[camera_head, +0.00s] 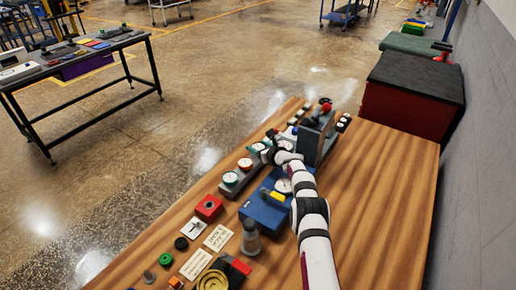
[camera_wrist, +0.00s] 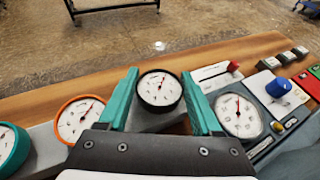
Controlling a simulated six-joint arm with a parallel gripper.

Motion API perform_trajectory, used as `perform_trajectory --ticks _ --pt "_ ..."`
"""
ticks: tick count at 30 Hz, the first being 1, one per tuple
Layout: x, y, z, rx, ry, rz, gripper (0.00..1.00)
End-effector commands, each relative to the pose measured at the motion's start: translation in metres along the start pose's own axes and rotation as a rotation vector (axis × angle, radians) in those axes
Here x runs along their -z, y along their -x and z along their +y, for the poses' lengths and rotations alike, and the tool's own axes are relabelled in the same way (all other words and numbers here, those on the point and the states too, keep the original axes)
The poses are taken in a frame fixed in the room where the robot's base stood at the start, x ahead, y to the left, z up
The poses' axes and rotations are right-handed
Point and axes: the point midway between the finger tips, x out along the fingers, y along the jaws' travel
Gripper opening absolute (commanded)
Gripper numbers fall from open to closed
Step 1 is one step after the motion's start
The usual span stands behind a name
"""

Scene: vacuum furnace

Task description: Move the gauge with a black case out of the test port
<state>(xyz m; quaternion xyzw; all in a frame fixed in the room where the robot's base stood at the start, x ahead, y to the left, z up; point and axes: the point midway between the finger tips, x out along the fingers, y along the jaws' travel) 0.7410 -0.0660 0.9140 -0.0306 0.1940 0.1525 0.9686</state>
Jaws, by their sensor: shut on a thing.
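The gauge with a black case (camera_wrist: 160,90) has a white dial and stands between the two teal fingers of my gripper (camera_wrist: 160,78) in the wrist view. The gripper is shut on it. A grey block shows just below the gauge, but the fingers and wrist hide its lower end, so I cannot tell whether it is still seated in a port. In the head view my gripper (camera_head: 266,143) is at the row of gauges, left of the grey apparatus (camera_head: 317,136). An orange-rimmed gauge (camera_wrist: 80,120) and a teal gauge (camera_wrist: 10,147) stand to the left in the wrist view.
A panel with a large dial (camera_wrist: 238,115), a red-handled lever (camera_wrist: 232,67) and a blue knob (camera_wrist: 278,88) is close on the right. A blue box (camera_head: 264,212), a red block (camera_head: 208,207) and small parts lie on the wooden table (camera_head: 375,210). Its right side is clear.

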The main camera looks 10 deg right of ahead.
Motion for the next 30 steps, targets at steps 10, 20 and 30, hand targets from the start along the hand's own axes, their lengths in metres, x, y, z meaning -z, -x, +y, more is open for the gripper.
perform_trajectory --ticks 10,20,30 --pt "0.0042 -0.0018 -0.0001 0.0 0.001 -0.001 0.0" --pt "0.008 -0.0035 -0.0002 0.0 0.0 -0.001 0.95" --pt "0.0021 -0.0011 -0.0002 0.0 0.001 -0.001 0.96"
